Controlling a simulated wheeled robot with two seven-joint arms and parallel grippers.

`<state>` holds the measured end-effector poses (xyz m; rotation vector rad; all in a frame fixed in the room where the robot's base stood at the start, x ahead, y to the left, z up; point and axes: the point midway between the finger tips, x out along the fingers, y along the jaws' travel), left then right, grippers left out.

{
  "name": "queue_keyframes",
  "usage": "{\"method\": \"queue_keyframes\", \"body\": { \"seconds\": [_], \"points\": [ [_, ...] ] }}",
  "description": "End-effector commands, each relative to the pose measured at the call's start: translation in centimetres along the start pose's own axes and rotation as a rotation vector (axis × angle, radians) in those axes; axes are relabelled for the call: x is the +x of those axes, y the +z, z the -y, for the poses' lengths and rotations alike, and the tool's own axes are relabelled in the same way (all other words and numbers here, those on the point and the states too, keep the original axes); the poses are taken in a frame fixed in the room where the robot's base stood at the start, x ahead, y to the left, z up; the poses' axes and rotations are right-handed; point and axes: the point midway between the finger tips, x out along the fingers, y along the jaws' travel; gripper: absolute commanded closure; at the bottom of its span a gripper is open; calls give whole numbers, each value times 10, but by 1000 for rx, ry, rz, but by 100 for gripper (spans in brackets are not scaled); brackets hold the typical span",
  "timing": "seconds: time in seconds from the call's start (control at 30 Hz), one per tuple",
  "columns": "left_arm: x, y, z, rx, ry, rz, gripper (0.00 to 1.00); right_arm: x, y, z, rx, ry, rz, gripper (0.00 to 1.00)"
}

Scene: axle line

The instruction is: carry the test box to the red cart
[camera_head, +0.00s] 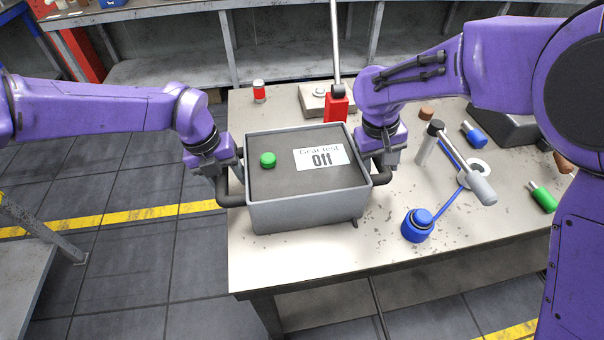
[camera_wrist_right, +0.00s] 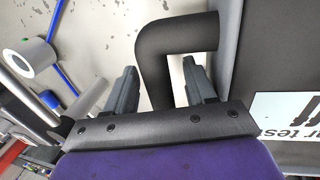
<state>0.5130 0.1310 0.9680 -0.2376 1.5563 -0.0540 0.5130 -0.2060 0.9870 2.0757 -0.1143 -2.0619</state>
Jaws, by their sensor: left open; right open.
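The test box (camera_head: 310,209) is a grey box with a dark top, a green button and a "Gear test Off" label. It sits on the worktable (camera_head: 290,268) near its left edge, with a dark handle on each side. My left gripper (camera_head: 222,174) is at the box's left handle (camera_head: 232,199); its fingers are largely hidden. My right gripper (camera_head: 383,164) is at the right handle (camera_head: 381,188). In the right wrist view the open fingers (camera_wrist_right: 160,85) stand on either side of the handle (camera_wrist_right: 155,60), with gaps showing. I cannot make out the red cart for certain.
Behind the box stand a red block with a grey lever (camera_head: 337,106) and a small red-and-white cylinder (camera_head: 259,91). To the right are a blue knob (camera_head: 417,224), a grey-handled lever (camera_head: 482,187) and a green-handled tool (camera_head: 542,197). Tiled floor (camera_head: 120,262) lies open to the left.

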Motion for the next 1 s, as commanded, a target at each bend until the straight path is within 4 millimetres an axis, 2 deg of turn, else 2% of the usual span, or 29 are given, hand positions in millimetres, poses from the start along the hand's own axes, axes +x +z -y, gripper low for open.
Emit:
{"method": "queue_keyframes", "body": {
  "seconds": [0.07,0.23,0.27,1.0],
  "points": [
    [0,0,0,0,0,0,44,0,0,0,0,0,0,45],
    [0,0,0,0,0,0,96,-1,0,0,0,0,-1,97],
    [0,0,0,0,0,0,100,-1,0,0,0,0,-1,100],
    [-1,0,0,0,0,1,100,-1,0,0,0,0,-2,100]
  ]
}}
